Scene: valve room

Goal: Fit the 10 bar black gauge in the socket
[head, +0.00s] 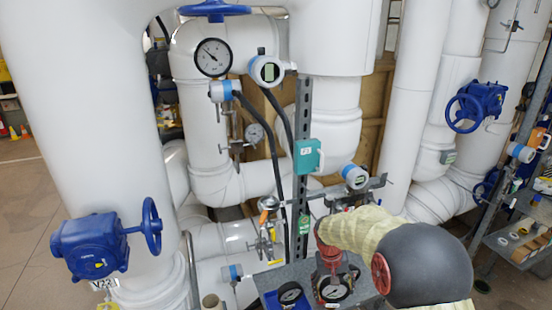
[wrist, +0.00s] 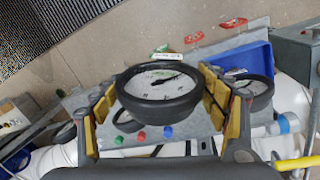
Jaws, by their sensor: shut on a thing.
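A black-rimmed gauge with a white dial (wrist: 160,82) is between the yellow-padded fingers of my gripper (wrist: 157,92) in the wrist view. The gripper is shut on it, and its dial faces partly toward the camera. In the head view the gripper (head: 331,262) is red and points down, with the gauge (head: 334,289) at its lower end above the grey bench. The dial's range is too small to read. I cannot make out for sure which fitting is the socket; a small valve fitting (head: 268,204) stands on the pipework to the left of the gripper.
Another black gauge (head: 290,293) lies in a blue tray (head: 272,301) left of the gripper; it also shows in the wrist view (wrist: 250,92). Red, green and blue buttons (wrist: 142,135) lie below the held gauge. White pipes, a grey upright post (head: 303,120) and black cables stand behind.

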